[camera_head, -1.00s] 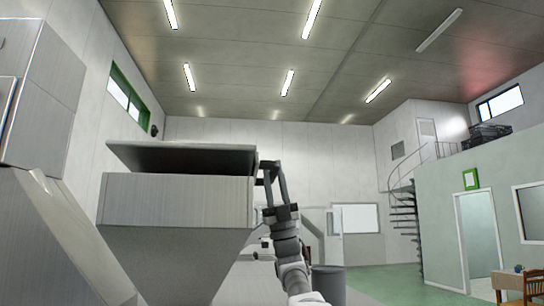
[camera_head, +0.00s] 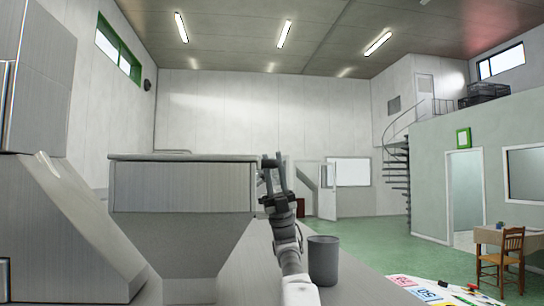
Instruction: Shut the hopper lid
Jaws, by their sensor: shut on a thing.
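The grey metal hopper (camera_head: 182,188) stands left of the middle, tapering downward. Its flat lid (camera_head: 135,156) shows as a thin plate lying level along the hopper's top, with no clear gap at the front edge. My gripper (camera_head: 270,162) is at the right end of the lid, with its fingers pointing up. The inside of the hopper is hidden.
A large grey machine housing (camera_head: 62,225) fills the left side. A dark grey bin (camera_head: 323,261) stands just right of my arm. A wooden chair (camera_head: 503,256) and a table (camera_head: 490,236) are at the far right. Green floor (camera_head: 385,243) lies open between.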

